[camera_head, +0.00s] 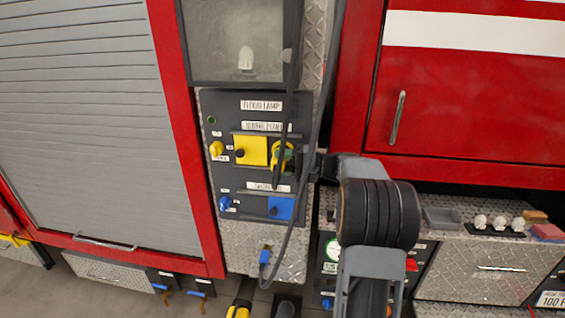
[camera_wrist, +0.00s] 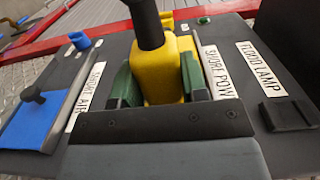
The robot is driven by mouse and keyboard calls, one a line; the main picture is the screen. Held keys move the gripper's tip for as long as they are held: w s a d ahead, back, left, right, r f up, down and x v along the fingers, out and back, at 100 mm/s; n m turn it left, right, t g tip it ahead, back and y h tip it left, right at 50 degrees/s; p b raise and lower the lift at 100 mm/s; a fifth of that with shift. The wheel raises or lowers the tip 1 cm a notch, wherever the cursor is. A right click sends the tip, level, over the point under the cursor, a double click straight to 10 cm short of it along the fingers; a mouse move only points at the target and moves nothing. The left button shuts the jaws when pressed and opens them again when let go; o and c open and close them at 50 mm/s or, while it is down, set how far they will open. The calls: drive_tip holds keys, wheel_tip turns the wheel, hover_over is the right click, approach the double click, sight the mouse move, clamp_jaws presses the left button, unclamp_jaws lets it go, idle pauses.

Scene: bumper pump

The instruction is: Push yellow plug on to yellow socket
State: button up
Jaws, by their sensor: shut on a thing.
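My gripper (camera_wrist: 157,88) has green fingers, shut on the yellow plug (camera_wrist: 159,68), whose black cable runs upward. In the head view, the yellow plug (camera_head: 276,152) and my gripper (camera_head: 285,157) are in front of the panel's right part. They are right of a square yellow cover (camera_head: 256,147) with a black knob. A round yellow fitting (camera_head: 216,148), apparently the yellow socket, is left of the cover. Its edge shows behind the plug in the wrist view (camera_wrist: 166,16). The plug is apart from this fitting. The plug's front end is hidden.
The dark panel (camera_head: 235,115) bears white labels. Below are a blue fitting (camera_head: 225,202) and a blue square cover (camera_head: 281,208). A blue plug (camera_head: 265,257) hangs lower, by a dark cable. A red cabinet (camera_head: 460,90) stands right. The grey shutter (camera_head: 80,110) is left.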

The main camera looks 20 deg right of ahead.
drive_tip(key=shift+w+d, duration=0.25)
idle(0.5)
drive_tip(key=shift+b, duration=0.45)
idle(0.9)
drive_tip(key=shift+w+d, duration=0.15)
drive_tip(key=shift+w, duration=0.1)
idle(0.7)
drive_tip(key=o, duration=1)
drive_tip(key=shift+c, duration=0.2)
drive_tip(key=shift+d, duration=0.15)
drive_tip(key=b+v, duration=0.2)
drive_tip(key=v, duration=1.1)
drive_tip(key=shift+d, duration=0.25)
